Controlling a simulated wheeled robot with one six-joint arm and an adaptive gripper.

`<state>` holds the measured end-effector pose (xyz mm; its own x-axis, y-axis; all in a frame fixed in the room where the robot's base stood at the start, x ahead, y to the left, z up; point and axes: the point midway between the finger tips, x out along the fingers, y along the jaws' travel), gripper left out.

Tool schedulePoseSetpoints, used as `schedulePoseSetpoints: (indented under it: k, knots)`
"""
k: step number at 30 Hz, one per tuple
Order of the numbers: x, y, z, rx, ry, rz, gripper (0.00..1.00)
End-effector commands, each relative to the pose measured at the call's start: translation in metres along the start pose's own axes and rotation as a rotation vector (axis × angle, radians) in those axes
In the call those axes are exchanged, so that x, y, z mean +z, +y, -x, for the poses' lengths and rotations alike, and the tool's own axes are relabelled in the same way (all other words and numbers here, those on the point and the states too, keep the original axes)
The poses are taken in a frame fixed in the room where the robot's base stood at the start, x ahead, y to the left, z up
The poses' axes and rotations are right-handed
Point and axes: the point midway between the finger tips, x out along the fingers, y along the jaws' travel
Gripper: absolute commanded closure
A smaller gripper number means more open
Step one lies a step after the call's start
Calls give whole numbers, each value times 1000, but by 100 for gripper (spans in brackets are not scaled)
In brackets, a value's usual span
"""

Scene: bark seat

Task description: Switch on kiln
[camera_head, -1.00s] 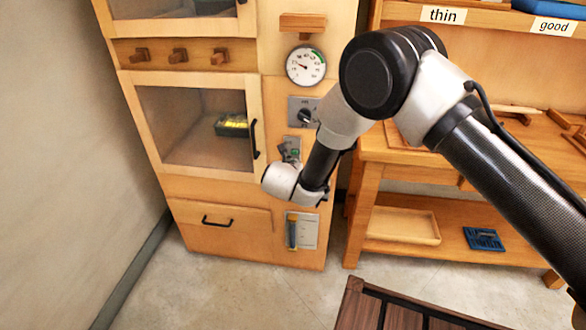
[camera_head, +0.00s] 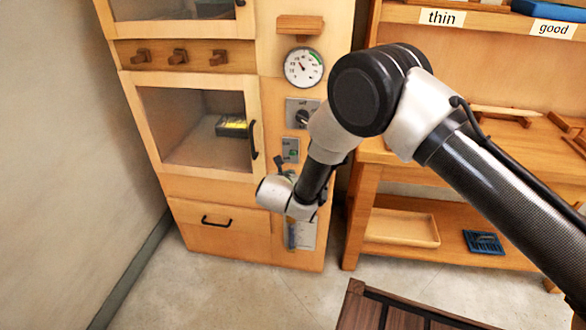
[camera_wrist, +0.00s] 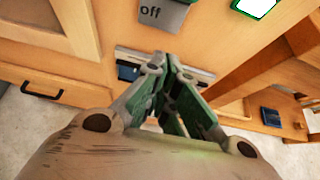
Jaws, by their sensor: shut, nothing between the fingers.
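The kiln (camera_head: 180,180) is a wooden cabinet with a glass-fronted door at the left. On its right panel are a round gauge (camera_head: 304,67), a grey dial plate (camera_head: 303,112) with a dark knob, and a small grey switch plate (camera_head: 291,150) with a green patch. The wrist view shows a grey plate (camera_wrist: 165,14) marked "off", cut by the top edge. My gripper (camera_wrist: 161,60) is shut and empty, its fingertips just below that plate in the picture. In the head view my gripper (camera_head: 284,172) is below the switch plate; contact cannot be told.
A wooden workbench (camera_head: 365,185) stands right of the kiln, with a tray (camera_head: 402,229) and a blue rack (camera_head: 484,242) on its lower shelf. A black door handle (camera_head: 253,139) juts out left of the switch. A dark slatted surface (camera_head: 400,310) is in front.

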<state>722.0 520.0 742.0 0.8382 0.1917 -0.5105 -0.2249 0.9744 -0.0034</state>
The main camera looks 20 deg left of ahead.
Motion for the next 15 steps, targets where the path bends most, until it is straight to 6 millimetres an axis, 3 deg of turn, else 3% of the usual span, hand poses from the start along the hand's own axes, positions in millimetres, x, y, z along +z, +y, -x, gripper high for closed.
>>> schedulePoseSetpoints:
  k: [1, 6, 15]
  knots:
    - [10, 2, 16, 5, -6, -3, 100]
    - [21, 1, 54, 4, -4, -2, 100]
    - [32, 0, 91, 1, -4, -3, 100]
